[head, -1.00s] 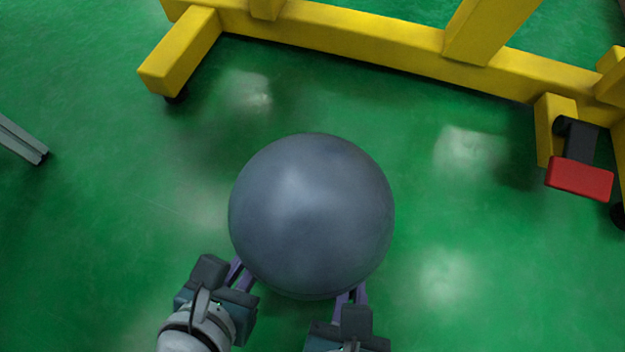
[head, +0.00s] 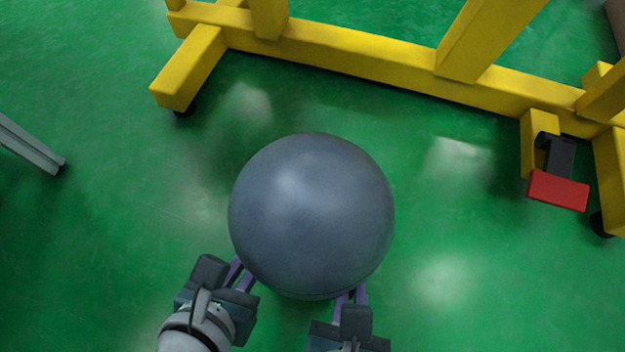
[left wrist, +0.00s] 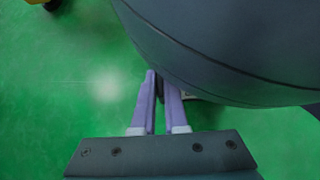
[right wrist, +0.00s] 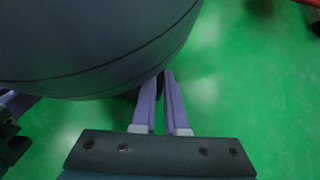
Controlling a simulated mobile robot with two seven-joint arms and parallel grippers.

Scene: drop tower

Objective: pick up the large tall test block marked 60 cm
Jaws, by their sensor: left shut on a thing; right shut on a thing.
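The large test block (head: 312,215) is dark blue-grey and looks round and smooth from above. No 60 cm mark shows in any view. My left gripper (head: 240,270) is shut on its near left lower edge. My right gripper (head: 351,294) is shut on its near lower edge, further right. In the left wrist view the purple fingers (left wrist: 157,95) meet the underside of the block (left wrist: 225,45), where a seam line runs round it. In the right wrist view the fingers (right wrist: 160,90) also reach under its curved side (right wrist: 90,40). Their tips are partly hidden.
A yellow frame (head: 350,63) on casters crosses the floor beyond the block. A red pad (head: 558,191) on a black bracket is at its right. A grey leg (head: 30,145) enters at the left. The green floor around the block is clear.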

